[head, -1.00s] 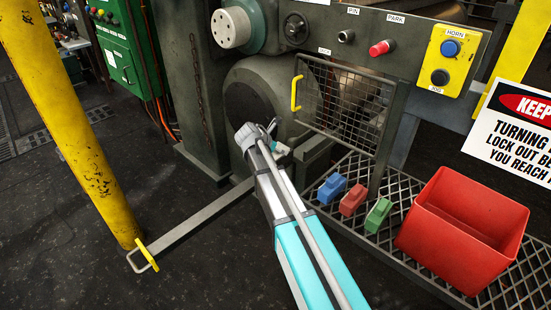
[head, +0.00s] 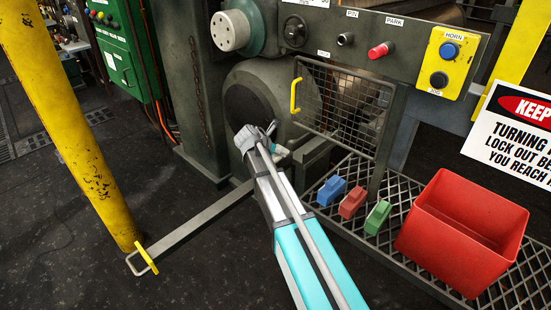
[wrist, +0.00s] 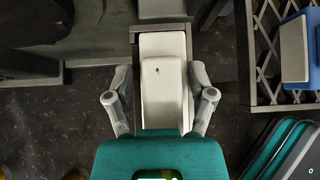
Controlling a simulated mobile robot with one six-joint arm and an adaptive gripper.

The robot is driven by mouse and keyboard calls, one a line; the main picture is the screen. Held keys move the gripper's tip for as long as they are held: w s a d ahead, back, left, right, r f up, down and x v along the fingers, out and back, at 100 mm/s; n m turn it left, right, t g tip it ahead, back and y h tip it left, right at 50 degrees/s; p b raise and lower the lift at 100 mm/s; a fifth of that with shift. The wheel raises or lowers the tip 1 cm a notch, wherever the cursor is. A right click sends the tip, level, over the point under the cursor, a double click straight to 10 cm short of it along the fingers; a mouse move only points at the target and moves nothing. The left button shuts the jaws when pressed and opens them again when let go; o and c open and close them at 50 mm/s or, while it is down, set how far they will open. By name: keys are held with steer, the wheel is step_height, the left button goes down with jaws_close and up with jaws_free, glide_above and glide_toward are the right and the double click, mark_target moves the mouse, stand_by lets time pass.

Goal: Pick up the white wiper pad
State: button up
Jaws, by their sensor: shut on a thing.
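The white wiper pad (wrist: 164,98) lies in the middle of the wrist view, a pale block with a narrower raised part on top. It lies over a narrow grey ledge (wrist: 134,65). My gripper (wrist: 160,103) has one finger on each side of the raised part and is shut on the pad. In the head view my gripper (head: 262,138) is in front of the big grey roller housing, left of the mesh guard. I cannot make out the pad clearly in that view.
Blue (head: 332,190), red (head: 352,203) and green (head: 378,215) blocks sit on the grating to the right, beside a red bin (head: 450,245). A mesh guard (head: 340,108) with a yellow handle stands close right. A yellow post (head: 75,130) is at left.

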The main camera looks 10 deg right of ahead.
steer(key=shift+r, duration=0.2)
step_height(320, 180, up, 18)
steer(key=p, duration=1.8)
steer(key=shift+f, duration=0.2)
